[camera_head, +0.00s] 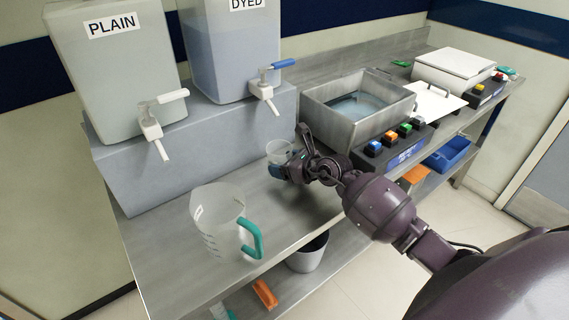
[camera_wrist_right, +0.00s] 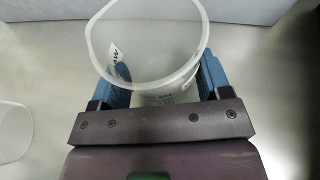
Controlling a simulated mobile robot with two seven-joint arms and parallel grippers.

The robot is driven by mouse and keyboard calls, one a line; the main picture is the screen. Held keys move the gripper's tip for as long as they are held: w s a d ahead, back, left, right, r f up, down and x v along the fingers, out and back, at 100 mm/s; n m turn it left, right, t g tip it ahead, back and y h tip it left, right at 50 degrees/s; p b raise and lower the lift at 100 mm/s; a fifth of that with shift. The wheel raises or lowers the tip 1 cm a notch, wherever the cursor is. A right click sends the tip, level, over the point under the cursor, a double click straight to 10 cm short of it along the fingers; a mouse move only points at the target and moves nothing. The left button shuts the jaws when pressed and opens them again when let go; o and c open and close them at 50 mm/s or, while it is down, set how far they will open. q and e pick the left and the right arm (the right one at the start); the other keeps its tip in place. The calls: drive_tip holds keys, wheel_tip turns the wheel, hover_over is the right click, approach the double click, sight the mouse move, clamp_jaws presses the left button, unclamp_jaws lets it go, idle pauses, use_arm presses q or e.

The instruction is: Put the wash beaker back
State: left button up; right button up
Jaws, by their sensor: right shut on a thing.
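A small clear beaker (camera_head: 279,151) is at the bench top, below the dyed tank's tap. My right gripper (camera_head: 284,167) is shut on it, with blue fingers on both sides. In the right wrist view the beaker (camera_wrist_right: 148,45) stands between the fingers of my right gripper (camera_wrist_right: 162,82), its round rim toward the camera. Its label is partly hidden, so I cannot read it as wash. Whether its base touches the bench is unclear. My left gripper is not in view.
A clear pitcher with a teal handle (camera_head: 220,222) stands at the front left. Tanks marked PLAIN (camera_head: 115,70) and DYED (camera_head: 228,55) have taps over the bench. A metal water bath (camera_head: 352,118) and a button box (camera_head: 392,150) stand right of my gripper. Bare bench lies between pitcher and beaker.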

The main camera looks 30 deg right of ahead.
drive_tip(key=shift+f, duration=0.15)
drive_tip(key=o, duration=1)
drive_tip(key=shift+s+r, duration=0.1)
drive_tip(key=shift+r, duration=0.1)
drive_tip(key=v, duration=1.2)
